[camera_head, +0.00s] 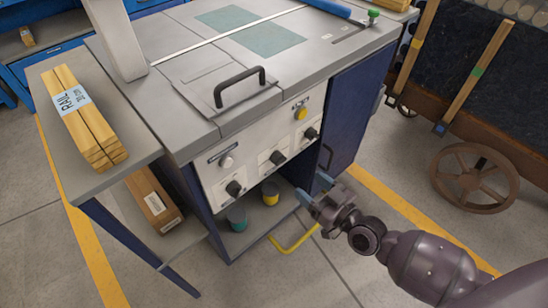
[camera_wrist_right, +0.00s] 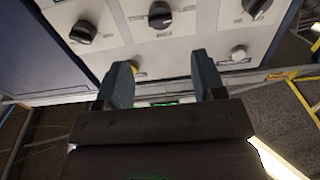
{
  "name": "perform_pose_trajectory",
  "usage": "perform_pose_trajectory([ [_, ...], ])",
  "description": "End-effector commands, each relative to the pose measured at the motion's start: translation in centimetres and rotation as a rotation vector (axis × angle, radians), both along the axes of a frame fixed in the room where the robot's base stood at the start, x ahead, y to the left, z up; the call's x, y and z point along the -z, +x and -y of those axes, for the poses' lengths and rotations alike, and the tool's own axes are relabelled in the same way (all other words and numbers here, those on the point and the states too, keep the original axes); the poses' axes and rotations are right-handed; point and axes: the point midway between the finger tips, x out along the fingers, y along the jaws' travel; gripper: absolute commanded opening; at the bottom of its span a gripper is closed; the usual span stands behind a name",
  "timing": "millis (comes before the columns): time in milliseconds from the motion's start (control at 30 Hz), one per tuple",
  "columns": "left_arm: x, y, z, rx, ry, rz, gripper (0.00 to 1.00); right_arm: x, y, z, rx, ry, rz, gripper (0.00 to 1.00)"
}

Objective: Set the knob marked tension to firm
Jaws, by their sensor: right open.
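The panel on the machine's front (camera_head: 262,150) has a row of three black knobs: left (camera_head: 234,188), middle (camera_head: 277,157) and right (camera_head: 310,134). The right wrist view looks upside down, with the right knob (camera_wrist_right: 83,31), middle knob (camera_wrist_right: 159,15) and left knob (camera_wrist_right: 255,6) along its top. The labels are too small to read, so I cannot tell which knob is tension or its setting. My right gripper (camera_head: 313,188) is open and empty, below and in front of the panel's right side, apart from the knobs. Its fingers (camera_wrist_right: 164,80) show nothing between them. My left gripper is not in view.
A pale knob (camera_head: 226,161) and a yellow button (camera_head: 300,113) sit higher on the panel. A black handle (camera_head: 240,84) stands on the machine top. Two cans, teal (camera_head: 237,219) and yellow (camera_head: 270,193), stand on the shelf below. A wheeled cart (camera_head: 500,140) stands right.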

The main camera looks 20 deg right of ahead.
Motion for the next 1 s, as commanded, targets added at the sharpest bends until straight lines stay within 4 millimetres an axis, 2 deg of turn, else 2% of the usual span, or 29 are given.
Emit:
perform_pose_trajectory([
  [167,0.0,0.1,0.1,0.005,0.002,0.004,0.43,-0.1,1.6,-0.5,0.001,0.002,0.003,0.63],
  [633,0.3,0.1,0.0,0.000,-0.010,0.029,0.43,0.0,8.4,-3.1,0.000,0.002,0.002,0.63],
  [800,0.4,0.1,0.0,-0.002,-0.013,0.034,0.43,0.0,9.7,-3.5,0.001,0.001,0.003,0.63],
  [1000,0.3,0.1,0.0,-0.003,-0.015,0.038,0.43,-0.1,10.1,-3.7,0.000,0.001,0.002,0.63],
])
